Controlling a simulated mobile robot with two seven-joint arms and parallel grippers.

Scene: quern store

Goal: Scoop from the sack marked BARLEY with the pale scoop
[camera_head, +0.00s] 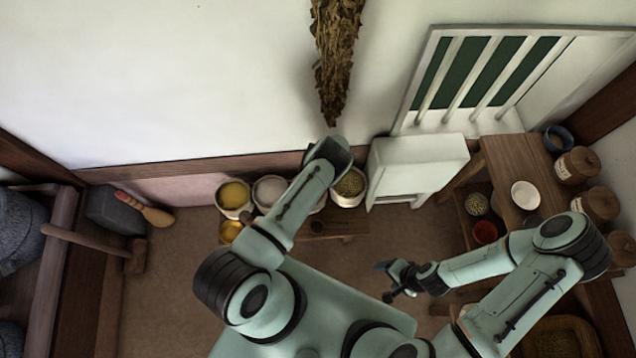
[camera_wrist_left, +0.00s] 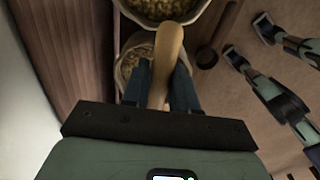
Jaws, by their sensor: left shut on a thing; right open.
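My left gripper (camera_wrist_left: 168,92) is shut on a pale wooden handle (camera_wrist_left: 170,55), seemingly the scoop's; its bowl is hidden. In the head view my left arm hides this gripper and the scoop. In the left wrist view the handle stands over a grain-filled sack (camera_wrist_left: 134,66), and another sack of grain (camera_wrist_left: 163,10) lies beyond its tip. The head view shows a row of sacks by the wall: yellow (camera_head: 234,196), whitish (camera_head: 270,190) and greenish-brown (camera_head: 348,185). No BARLEY label is readable. My right gripper (camera_head: 388,281) is open and empty over the floor.
A white stand (camera_head: 415,165) is right of the sacks. A wooden table (camera_head: 510,165) with a white bowl (camera_head: 525,195) and jars (camera_head: 577,165) is at right. A mallet (camera_head: 100,245) and brush (camera_head: 145,208) are at left.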

